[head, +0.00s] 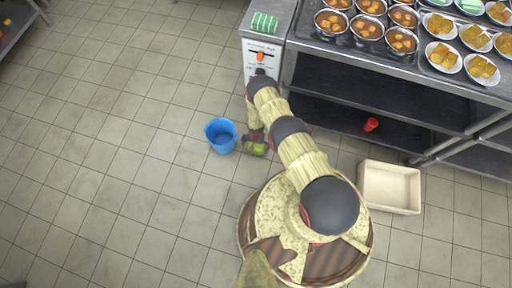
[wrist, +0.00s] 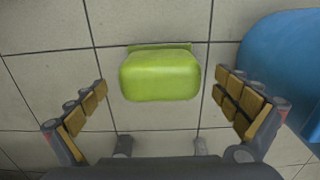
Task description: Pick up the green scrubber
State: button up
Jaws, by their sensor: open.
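The green scrubber (wrist: 160,75) is a yellow-green block with rounded corners, lying on the tiled floor. In the wrist view it sits centred between the spread fingers of my gripper (wrist: 164,92), with clear gaps on both sides. No finger touches it. In the head view the scrubber (head: 259,149) shows beside my gripper (head: 253,139), partly covered by it, just right of the blue bucket. My gripper is open and empty, pointing down at the floor.
A blue bucket (head: 221,135) stands close by; its side (wrist: 285,62) fills the wrist view's right. A steel counter (head: 372,77) holds several bowls. A red cup (head: 371,125) is on its lower shelf. A cream bin (head: 390,187) stands right. Floor at left is clear.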

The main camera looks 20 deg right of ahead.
jog(key=shift+c, duration=1.1)
jog(key=c, duration=1.1)
jog(key=shift+c, duration=0.5)
jog(key=shift+r, duration=0.55)
notch_tip(320, 180, up, 3)
jog(key=shift+f+p, duration=0.15)
jog(key=shift+p, duration=0.75)
jog(key=s+d+r+p, duration=0.2)
jog(key=s+r+p, duration=0.4)
jog(key=s+r, duration=0.3)
jog(key=s, duration=0.4)
jog(key=shift+s+p, duration=0.4)
jog(key=shift+r, duration=0.1)
